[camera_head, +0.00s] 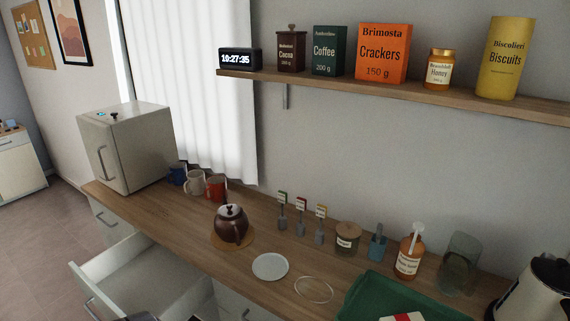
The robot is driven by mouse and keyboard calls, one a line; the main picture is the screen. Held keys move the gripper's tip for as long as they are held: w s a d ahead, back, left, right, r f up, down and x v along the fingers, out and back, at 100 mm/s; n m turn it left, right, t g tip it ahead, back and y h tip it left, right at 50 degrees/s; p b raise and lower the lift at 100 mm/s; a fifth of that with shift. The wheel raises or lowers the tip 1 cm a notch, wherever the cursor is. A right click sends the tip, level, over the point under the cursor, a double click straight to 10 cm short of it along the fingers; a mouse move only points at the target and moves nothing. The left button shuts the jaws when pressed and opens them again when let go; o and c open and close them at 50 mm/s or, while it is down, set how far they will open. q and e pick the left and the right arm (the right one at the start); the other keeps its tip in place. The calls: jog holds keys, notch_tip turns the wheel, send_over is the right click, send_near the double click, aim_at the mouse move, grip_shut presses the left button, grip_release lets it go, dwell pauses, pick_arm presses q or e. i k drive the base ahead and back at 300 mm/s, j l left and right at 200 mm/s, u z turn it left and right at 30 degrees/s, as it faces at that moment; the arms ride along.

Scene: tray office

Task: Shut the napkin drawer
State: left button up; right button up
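A white drawer (104,259) stands pulled out of the counter front at the lower left. Its front panel carries a grey bar handle (91,308), partly cut by the picture's bottom edge. The visible part of its inside looks empty, and no napkins or label show. A small dark piece at the bottom edge, over the drawer's near side, looks like part of my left gripper (141,317). Its fingers are out of the picture, so its opening and any contact are hidden. My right gripper is not in view.
The wooden counter (150,211) holds a teapot (231,224), a white plate (270,266), mugs, jars and a green tray (365,296). A small white fridge-like box (129,147) stands at its left end. Open floor (45,260) lies left of the drawer.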

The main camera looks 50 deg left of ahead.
aim_at(137, 273)
jog(key=u, duration=2.95)
